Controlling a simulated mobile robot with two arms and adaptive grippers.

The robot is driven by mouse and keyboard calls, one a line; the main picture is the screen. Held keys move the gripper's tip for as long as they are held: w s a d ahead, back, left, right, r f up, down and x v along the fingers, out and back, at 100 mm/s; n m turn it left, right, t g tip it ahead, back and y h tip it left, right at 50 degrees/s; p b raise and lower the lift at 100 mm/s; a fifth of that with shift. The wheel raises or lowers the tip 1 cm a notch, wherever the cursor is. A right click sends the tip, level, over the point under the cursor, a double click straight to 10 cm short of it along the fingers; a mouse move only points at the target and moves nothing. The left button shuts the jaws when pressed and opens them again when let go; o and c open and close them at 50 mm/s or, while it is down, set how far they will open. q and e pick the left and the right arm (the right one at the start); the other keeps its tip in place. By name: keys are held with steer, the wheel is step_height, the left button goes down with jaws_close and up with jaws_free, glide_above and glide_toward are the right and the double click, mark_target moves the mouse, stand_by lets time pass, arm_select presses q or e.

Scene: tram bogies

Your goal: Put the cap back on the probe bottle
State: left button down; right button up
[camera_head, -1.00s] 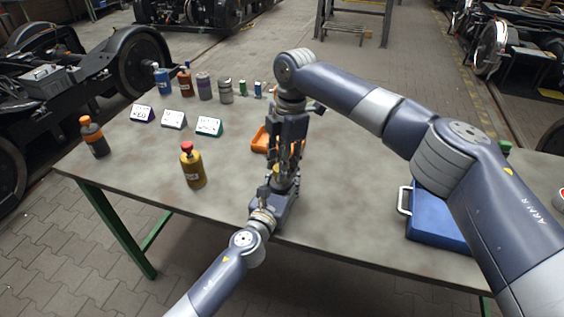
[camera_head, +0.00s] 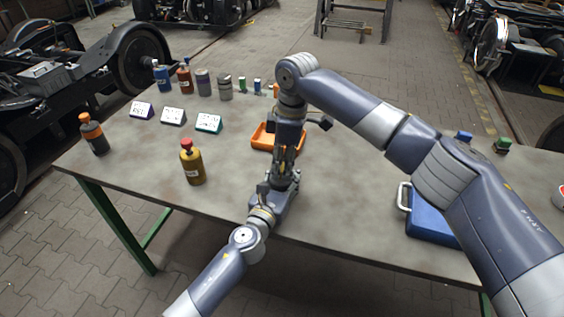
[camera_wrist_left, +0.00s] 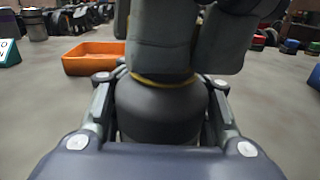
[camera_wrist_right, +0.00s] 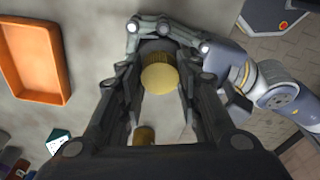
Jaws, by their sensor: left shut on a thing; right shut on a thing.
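My left gripper (camera_wrist_left: 160,135) is shut around a dark grey bottle (camera_wrist_left: 160,105), upright above the table's near side. My right gripper (camera_wrist_right: 165,55) points down from above, shut on a round yellow cap (camera_wrist_right: 160,78). In the left wrist view a thin yellow edge (camera_wrist_left: 163,82) shows between the bottle's shoulder and my right fingers. The cap is right at the bottle's top; I cannot tell whether it is seated. In the head view both grippers meet near the table's middle (camera_head: 284,172), and they mostly hide bottle and cap.
An orange tray (camera_head: 262,140) lies just behind the grippers. A yellow bottle with a red cap (camera_head: 192,165) stands to the left, a dark orange-capped bottle (camera_head: 94,137) farther left. Several bottles and sign cards (camera_head: 173,117) stand behind. A blue case (camera_head: 430,222) lies right.

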steer(key=m, duration=0.6)
steer(key=shift+s+a+m+t, duration=0.15)
steer(key=shift+m+t, duration=0.25)
steer(key=m, duration=0.6)
steer(key=shift+a+m+t+h, duration=0.1)
steer(key=shift+m+t+h, duration=0.2)
steer(key=shift+m+h, duration=0.1)
steer(key=m, duration=0.4)
steer(key=shift+h, duration=0.3)
steer(key=m, duration=0.4)
steer(key=shift+a, duration=0.1)
steer(key=m, duration=0.4)
steer(key=shift+h, duration=0.4)
steer(key=m, duration=0.3)
steer(key=shift+w, duration=0.2)
steer(key=o, duration=0.7)
